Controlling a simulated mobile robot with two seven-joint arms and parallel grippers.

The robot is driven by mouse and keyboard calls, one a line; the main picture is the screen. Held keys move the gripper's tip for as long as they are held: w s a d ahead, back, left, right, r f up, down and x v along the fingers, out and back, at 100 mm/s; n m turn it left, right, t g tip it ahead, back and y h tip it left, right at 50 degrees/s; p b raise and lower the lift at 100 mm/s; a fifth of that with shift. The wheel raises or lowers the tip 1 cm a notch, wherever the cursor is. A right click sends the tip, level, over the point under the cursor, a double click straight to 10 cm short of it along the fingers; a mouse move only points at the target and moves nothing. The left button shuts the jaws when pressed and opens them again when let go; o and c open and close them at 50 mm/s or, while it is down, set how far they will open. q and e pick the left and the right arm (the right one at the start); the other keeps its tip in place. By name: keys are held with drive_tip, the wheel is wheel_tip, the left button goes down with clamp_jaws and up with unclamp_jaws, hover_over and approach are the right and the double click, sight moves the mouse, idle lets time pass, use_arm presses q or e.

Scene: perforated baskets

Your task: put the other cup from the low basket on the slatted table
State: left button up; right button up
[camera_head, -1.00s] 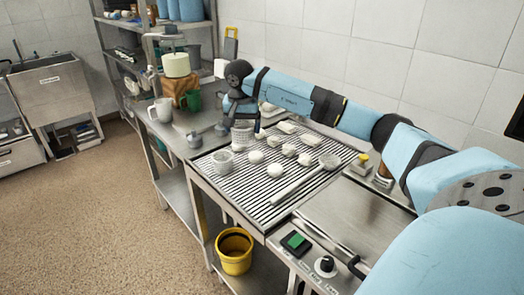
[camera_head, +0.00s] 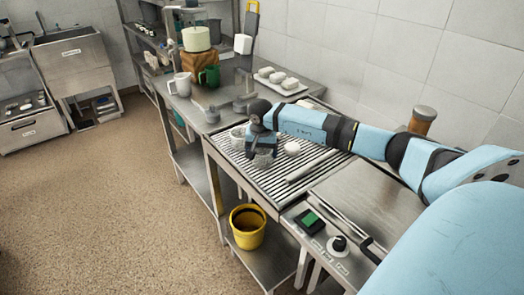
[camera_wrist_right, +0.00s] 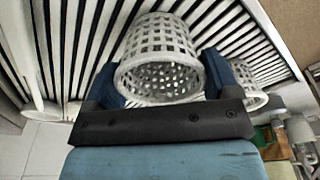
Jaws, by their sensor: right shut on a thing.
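My right gripper (camera_head: 262,147) is low over the slatted table (camera_head: 245,172), near its front left part. It is shut on a white perforated cup (camera_head: 264,161), which also shows between the fingers in the right wrist view (camera_wrist_right: 160,50). The slats lie right behind this cup; I cannot tell whether it touches them. I cannot make out a low basket. My left gripper is out of view.
A round white piece (camera_head: 292,147) and a long pale-handled tool (camera_head: 315,166) lie on the slats. A yellow bucket (camera_head: 247,226) is below.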

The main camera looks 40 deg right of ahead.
drive_tip(key=shift+f, duration=0.1)
drive_tip(key=shift+f, duration=0.1)
drive_tip(key=o, duration=0.8)
drive_tip(key=shift+r, duration=0.65)
drive_tip(key=r, duration=0.3)
drive_tip(key=a+r, duration=0.1)
drive_tip(key=r, duration=0.3)
drive_tip(key=s+r, duration=0.1)
drive_tip(key=r, duration=0.3)
drive_tip(key=shift+a+b, duration=0.2)
drive_tip(key=shift+b, duration=0.1)
